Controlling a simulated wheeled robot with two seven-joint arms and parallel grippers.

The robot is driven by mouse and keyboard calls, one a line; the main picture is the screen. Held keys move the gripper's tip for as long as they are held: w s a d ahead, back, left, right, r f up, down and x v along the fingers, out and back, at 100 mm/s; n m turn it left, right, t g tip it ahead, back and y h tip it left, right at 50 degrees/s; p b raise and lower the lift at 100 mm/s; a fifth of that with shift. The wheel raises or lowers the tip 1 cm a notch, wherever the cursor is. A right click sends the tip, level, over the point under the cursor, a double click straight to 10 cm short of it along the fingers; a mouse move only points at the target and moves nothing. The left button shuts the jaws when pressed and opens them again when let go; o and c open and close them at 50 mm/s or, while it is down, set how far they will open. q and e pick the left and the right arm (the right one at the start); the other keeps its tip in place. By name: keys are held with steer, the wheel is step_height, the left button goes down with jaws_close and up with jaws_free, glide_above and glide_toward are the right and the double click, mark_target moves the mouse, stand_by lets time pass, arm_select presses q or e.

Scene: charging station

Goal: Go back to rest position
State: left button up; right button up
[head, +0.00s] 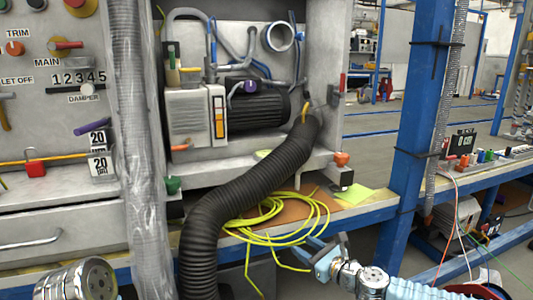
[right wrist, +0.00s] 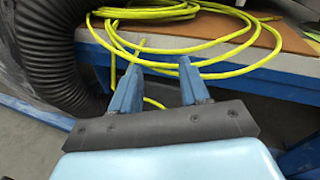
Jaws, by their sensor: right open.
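My right gripper (head: 306,245) is open at the front edge of the workbench, just below a coil of yellow cable (head: 278,222). In the right wrist view, its two blue fingers (right wrist: 159,66) stand apart. Strands of the yellow cable (right wrist: 215,75) pass close to the fingertips, and I cannot tell whether they touch. Nothing is held between the fingers. My left gripper is not in view; only a silver joint of my arm shows at the lower left.
A thick black corrugated hose (head: 217,215) hangs over the bench edge, left of my right gripper. A blue post (head: 421,95) stands to the right. A grey pump unit (head: 196,115) and a control panel (head: 55,60) are behind. Loose cable ends hang below the bench edge.

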steer(key=s+a+f+n+g+h+p, duration=0.1)
steer(key=s+a+f+n+g+p, duration=0.25)
steer(key=s+a+f+n, duration=0.3)
steer(key=s+a+f+n+g+p, duration=0.2)
steer(key=s+a+f+n+g, duration=0.3)
steer(key=s+f, duration=0.4)
steer(key=s+d+f+n+g+h+p, duration=0.2)
steer(key=s+d+f+n, duration=0.3)
steer(key=s, duration=0.3)
steer(key=s+d+f+n+g+h+p, duration=0.1)
steer(key=s+d+f+n+g+h, duration=0.1)
steer(key=s+d+n, duration=0.5)
step_height(320, 180, down, 3)
steer(key=shift+s+d+r+n+h+p, duration=0.15)
steer(key=shift+s+n+h+p, duration=0.2)
steer(key=shift+s+n+h, duration=0.4)
